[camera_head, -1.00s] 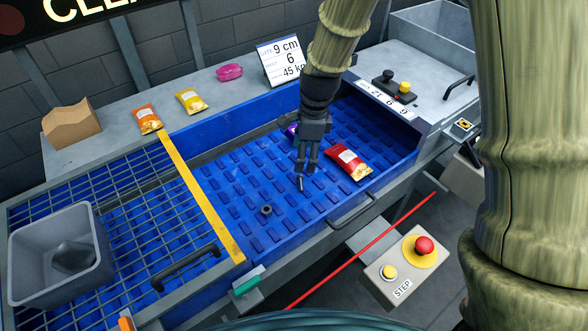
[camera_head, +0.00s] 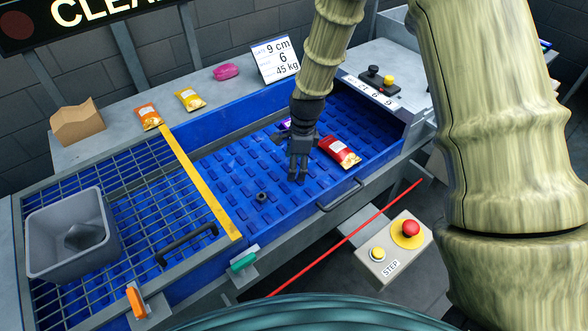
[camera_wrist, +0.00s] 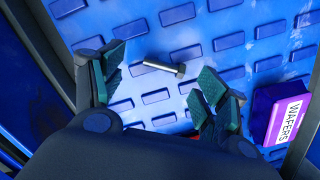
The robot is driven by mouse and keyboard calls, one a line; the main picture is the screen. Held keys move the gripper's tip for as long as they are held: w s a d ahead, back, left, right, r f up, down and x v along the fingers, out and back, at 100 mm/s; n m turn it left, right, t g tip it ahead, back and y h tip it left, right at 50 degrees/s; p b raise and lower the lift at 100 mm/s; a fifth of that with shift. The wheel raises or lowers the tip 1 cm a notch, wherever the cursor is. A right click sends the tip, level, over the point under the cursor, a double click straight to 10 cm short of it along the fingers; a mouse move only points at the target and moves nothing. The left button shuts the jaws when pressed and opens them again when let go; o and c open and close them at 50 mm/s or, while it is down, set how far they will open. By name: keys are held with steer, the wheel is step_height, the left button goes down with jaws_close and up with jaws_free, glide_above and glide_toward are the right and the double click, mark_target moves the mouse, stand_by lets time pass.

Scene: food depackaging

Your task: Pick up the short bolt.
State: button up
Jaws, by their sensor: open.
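The short bolt (camera_wrist: 163,67) is a grey metal bolt with a head at its right end in the wrist view. It lies on the studded blue belt (camera_head: 240,160), in the gap just ahead of and between my fingertips. My gripper (camera_wrist: 160,80) is open and empty, with green pads on its fingers. In the head view my gripper (camera_head: 298,176) points down low over the belt, and the bolt cannot be made out there, apparently hidden by the fingers.
A red packet (camera_head: 340,152) lies right of my gripper, and a purple wafers packet (camera_wrist: 284,116) lies close by. A dark nut-like part (camera_head: 262,196) sits on the belt to the left. Blue side walls and a yellow bar (camera_head: 203,187) bound the belt.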

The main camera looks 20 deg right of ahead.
steer(key=f, duration=0.1)
steer(key=w+f, duration=0.1)
steer(key=shift+a+f, duration=0.15)
steer(key=shift+f, duration=0.2)
steer(key=shift+s+r, duration=0.15)
steer(key=shift+s, duration=0.05)
steer(key=shift+w, duration=0.15)
steer(key=c, duration=1.1)
